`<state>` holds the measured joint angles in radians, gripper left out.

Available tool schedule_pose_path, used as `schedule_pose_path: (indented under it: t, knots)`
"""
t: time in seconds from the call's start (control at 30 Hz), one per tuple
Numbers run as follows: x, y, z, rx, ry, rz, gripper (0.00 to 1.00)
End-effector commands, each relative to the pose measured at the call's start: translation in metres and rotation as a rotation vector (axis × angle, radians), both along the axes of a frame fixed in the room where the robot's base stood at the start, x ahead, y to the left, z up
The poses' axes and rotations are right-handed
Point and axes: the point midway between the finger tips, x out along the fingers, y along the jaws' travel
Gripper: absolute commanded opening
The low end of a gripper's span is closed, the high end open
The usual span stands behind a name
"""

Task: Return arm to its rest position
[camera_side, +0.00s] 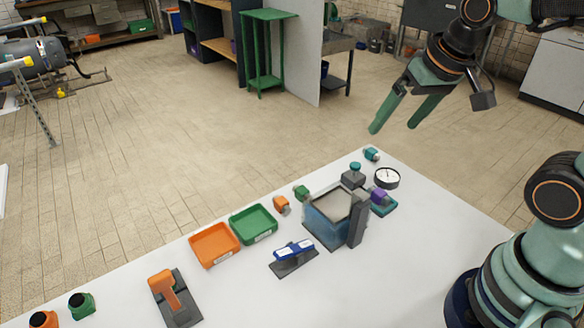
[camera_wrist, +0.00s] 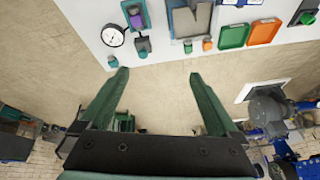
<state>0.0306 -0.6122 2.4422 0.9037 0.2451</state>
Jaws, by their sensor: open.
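My gripper (camera_side: 396,113) is raised in the air at the upper right of the side view, beyond the far edge of the white table (camera_side: 243,284). Its two green fingers are apart with nothing between them. In the wrist view my gripper (camera_wrist: 158,76) also shows open and empty, with bare floor between the fingertips. It touches no object. My arm's base stands at the right end of the table in the side view.
The table holds a blue-grey box (camera_side: 325,219), a gauge (camera_side: 386,178), an orange tray (camera_side: 214,245), a green tray (camera_side: 253,224), a blue-handled piece (camera_side: 294,251) and an orange-handled piece (camera_side: 166,284). A green stand (camera_side: 266,50) is on the floor behind. The air around my gripper is clear.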

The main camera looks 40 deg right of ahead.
Motion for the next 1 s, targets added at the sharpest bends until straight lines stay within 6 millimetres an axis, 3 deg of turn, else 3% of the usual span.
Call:
schedule_pose_path:
  t: [0.1, 0.23, 1.0]
  knots:
    - [-0.0068, 0.0064, 0.0086, -0.065, -0.056, 0.16, 0.97]
    - [-0.0098, 0.009, 0.0119, -0.103, -0.08, 0.242, 0.97]
    - [-0.0099, 0.0091, 0.0121, -0.108, -0.082, 0.252, 0.97]
